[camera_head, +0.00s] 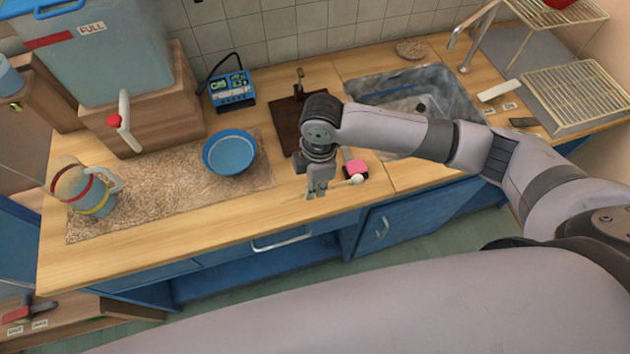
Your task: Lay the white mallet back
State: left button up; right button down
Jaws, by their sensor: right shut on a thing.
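The white mallet (357,180) shows its round white head just right of my right gripper (318,192), with a pale stick running left from the head to the fingers. My right gripper points down over the front edge of the wooden counter and is shut on the mallet's stick. The fingers hide part of the stick, and I cannot tell whether the mallet touches the counter. A pink block-like thing (357,168) lies right behind the white head. My left gripper is not in view.
A blue bowl (230,152) and a jug with coloured bands (85,188) stand on a speckled mat (165,195) to the left. A dark board (287,122) lies behind my gripper. The sink (450,95) and a dish rack (575,97) are at the right.

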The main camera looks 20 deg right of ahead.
aim_at(313, 206)
jog(key=shift+r+p, duration=0.15)
jog(key=shift+p, duration=0.2)
jog(key=shift+f, duration=0.3)
notch_tip(313, 206, down, 6)
jog(key=shift+r+b, duration=0.1)
jog(key=shift+b, duration=1.05)
jog(key=shift+f, duration=0.45)
jog(key=c, duration=1.6)
grip_release()
jog(key=shift+c, duration=0.2)
